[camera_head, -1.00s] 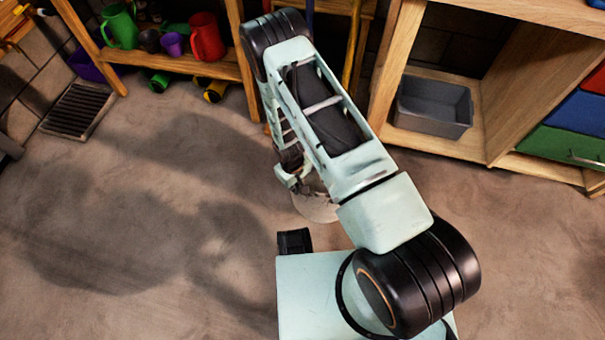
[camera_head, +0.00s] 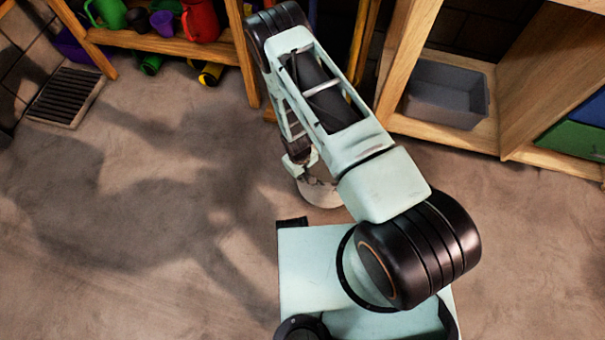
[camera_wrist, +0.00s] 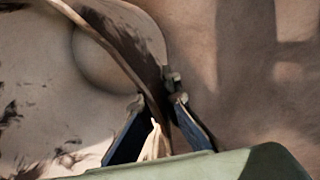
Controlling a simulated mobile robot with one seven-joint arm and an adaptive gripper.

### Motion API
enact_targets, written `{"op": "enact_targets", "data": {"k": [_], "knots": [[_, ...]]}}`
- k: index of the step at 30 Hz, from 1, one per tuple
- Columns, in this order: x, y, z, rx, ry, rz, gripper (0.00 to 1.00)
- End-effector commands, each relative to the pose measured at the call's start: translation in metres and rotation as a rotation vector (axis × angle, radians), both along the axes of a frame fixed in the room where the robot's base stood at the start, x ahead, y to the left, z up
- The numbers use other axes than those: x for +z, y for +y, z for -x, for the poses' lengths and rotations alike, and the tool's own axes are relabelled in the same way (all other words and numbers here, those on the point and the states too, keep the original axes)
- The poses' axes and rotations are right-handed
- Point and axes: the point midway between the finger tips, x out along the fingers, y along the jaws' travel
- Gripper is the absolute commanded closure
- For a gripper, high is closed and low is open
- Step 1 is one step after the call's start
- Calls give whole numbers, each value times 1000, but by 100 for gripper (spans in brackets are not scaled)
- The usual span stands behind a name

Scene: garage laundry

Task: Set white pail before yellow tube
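The white pail (camera_head: 322,194) stands on the floor below my arm in the camera_head view, partly hidden by the arm. In the camera_wrist view its stained pale wall and rim (camera_wrist: 112,45) fill the upper left. My gripper (camera_wrist: 157,101) is at the rim, with one dark finger on each side of the wall. The fingers look apart, with space beside the wall. In the camera_head view my gripper (camera_head: 298,165) is small and partly covered. A yellow tube-like thing (camera_head: 210,73) with dark parts lies on the floor under the left shelf.
A wooden shelf (camera_head: 165,42) holds a green can (camera_head: 108,13), a purple cup (camera_head: 164,23) and a red jug (camera_head: 201,20). A green thing (camera_head: 151,64) lies beneath it. A grey bin (camera_head: 445,94) sits in the right cabinet. A drain grate (camera_head: 66,96) lies left. The floor between is clear.

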Motion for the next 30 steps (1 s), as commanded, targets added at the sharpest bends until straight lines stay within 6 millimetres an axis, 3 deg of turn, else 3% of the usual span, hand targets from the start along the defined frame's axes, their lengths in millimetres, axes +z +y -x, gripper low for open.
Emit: {"op": "enact_targets", "data": {"k": [3, 14, 19, 30], "knots": [[-14, -1, 4, 0, 0, 1, 100], [-16, -1, 4, 0, -1, 1, 100], [-15, -1, 5, 0, 1, 0, 79], [-11, -1, 5, 0, 1, 0, 78]]}}
